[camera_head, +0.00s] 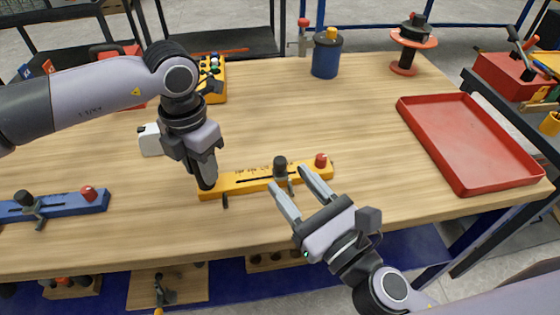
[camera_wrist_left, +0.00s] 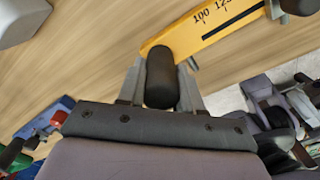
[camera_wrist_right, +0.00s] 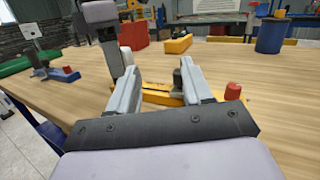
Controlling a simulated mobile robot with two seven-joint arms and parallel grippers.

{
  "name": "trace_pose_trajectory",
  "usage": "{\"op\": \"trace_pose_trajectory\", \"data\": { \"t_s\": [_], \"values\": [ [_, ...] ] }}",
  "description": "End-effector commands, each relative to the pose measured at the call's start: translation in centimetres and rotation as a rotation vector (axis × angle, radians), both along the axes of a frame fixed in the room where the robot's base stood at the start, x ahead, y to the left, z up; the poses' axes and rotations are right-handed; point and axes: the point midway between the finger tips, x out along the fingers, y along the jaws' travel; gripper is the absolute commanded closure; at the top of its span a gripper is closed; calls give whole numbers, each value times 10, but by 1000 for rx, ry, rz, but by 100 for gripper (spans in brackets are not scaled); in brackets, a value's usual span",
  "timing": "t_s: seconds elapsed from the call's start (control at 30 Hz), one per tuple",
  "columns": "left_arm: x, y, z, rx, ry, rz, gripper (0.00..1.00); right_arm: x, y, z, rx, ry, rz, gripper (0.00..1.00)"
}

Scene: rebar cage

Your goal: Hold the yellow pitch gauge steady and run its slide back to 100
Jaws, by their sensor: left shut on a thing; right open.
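The yellow pitch gauge (camera_head: 232,186) lies on the wooden table near its front edge. My left gripper (camera_head: 207,184) is shut on the dark upright grip (camera_wrist_left: 160,78) at the gauge's left end. The numbers 100 and 125 show on the gauge (camera_wrist_left: 185,37) in the left wrist view. The slide's black knob (camera_head: 280,163) stands well right of the 100 end, near the red knob (camera_head: 321,160). My right gripper (camera_head: 287,179) is open, its fingers pointing toward the slide from the front. In the right wrist view the slide's knob (camera_wrist_right: 177,77) shows between the fingers, close to the right one.
A similar blue gauge (camera_head: 60,205) lies at the left. A white block (camera_head: 150,140) sits behind my left gripper. A red tray (camera_head: 405,107) is at the right, a blue canister (camera_head: 326,60) and a reel (camera_head: 404,62) at the back.

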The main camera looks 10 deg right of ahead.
Motion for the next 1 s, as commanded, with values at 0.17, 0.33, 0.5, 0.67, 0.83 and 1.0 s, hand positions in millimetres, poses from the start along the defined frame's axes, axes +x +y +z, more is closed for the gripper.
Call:
{"op": "trace_pose_trajectory", "data": {
  "t_s": [0.17, 0.33, 0.5, 0.67, 0.83, 1.0],
  "values": [
    [0, 0, 1, -2, -1, -1, 100, -18, -18, -27, 23, 112, -91, 50],
    [0, 0, 1, -2, -1, -1, 100, -24, -26, -37, 30, 154, -127, 50],
    [0, 0, 1, -2, -1, -1, 100, -14, -24, -38, 31, 156, -134, 50],
    [0, 0, 1, -1, -1, -1, 100, 6, -17, -37, 33, 155, -132, 50],
    [0, 0, 1, -2, -2, -1, 100, 31, -8, -37, 32, 156, -131, 50],
    [0, 0, 1, -2, -2, -1, 100, 58, 0, -37, 31, 155, -131, 50]
  ]
}}
